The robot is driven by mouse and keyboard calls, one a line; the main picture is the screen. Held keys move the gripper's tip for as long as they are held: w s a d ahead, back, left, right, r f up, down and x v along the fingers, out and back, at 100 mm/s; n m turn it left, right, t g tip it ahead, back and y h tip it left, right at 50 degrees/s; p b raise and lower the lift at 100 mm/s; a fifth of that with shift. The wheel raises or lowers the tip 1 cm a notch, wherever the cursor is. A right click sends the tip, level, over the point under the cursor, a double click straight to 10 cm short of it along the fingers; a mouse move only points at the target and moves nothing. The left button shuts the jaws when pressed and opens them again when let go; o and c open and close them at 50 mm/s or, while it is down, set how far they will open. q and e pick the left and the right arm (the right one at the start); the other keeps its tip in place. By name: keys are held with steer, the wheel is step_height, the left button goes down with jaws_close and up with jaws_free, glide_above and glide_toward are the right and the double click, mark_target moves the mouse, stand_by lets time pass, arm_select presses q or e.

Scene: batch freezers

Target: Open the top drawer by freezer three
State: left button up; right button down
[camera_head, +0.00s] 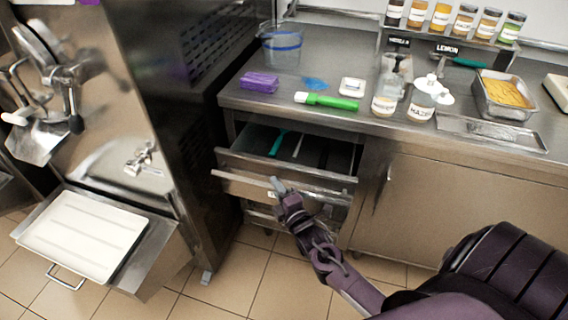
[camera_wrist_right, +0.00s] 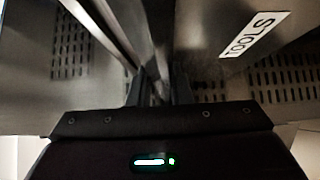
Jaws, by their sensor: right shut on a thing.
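The top drawer (camera_head: 240,162) is in the steel counter beside the freezer, at the middle of the head view. It stands partly open, and a teal-handled tool and other utensils show inside. Its long bar handle (camera_head: 235,178) runs across the front. My right gripper (camera_head: 278,186) is shut on this handle near its middle. In the right wrist view the handle bar (camera_wrist_right: 146,50) passes between the two fingers (camera_wrist_right: 158,92), and a "TOOLS" label (camera_wrist_right: 255,34) shows on a steel front. My left gripper is not in view.
Lower drawers (camera_head: 262,218) sit below. The tall freezer (camera_head: 150,90) stands at left, with a white tray (camera_head: 82,235) jutting out low in front. Tiled floor (camera_head: 238,280) is clear before the drawers.

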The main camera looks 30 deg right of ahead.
steer(key=s+a+p, duration=0.7)
steer(key=s+a, duration=1.3)
steer(key=a, duration=0.4)
steer(key=shift+s, duration=0.4)
steer(key=shift+a, duration=0.1)
steer(key=c, duration=1.3)
jaws_free()
